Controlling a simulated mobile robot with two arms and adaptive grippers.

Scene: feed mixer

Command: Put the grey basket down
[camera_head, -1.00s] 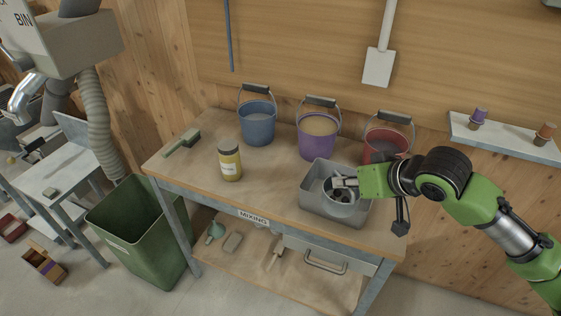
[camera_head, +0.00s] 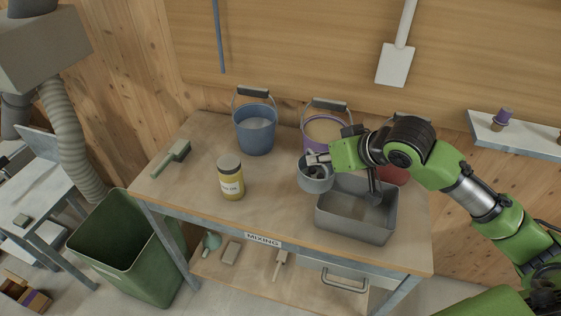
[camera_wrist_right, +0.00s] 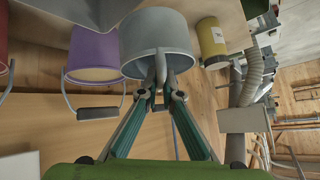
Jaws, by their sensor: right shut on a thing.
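The grey basket, a small round grey vessel (camera_head: 316,184), is in the grip of my right gripper (camera_head: 318,158), which comes in from the right. The basket appears roughly upright, just left of the rectangular grey tub (camera_head: 355,222) and in front of the purple bucket (camera_head: 323,128). In the right wrist view the fingers (camera_wrist_right: 161,88) close at the rim of the basket (camera_wrist_right: 155,35). I cannot tell whether its base touches the mixing table (camera_head: 280,215). My left gripper is not in view.
A yellow jar (camera_head: 231,181) stands left of the basket, with a blue bucket (camera_head: 255,130) behind. A red bucket (camera_head: 392,172) is partly hidden by my arm. A green brush (camera_head: 172,157) lies at the table's left. Table space between jar and basket is clear.

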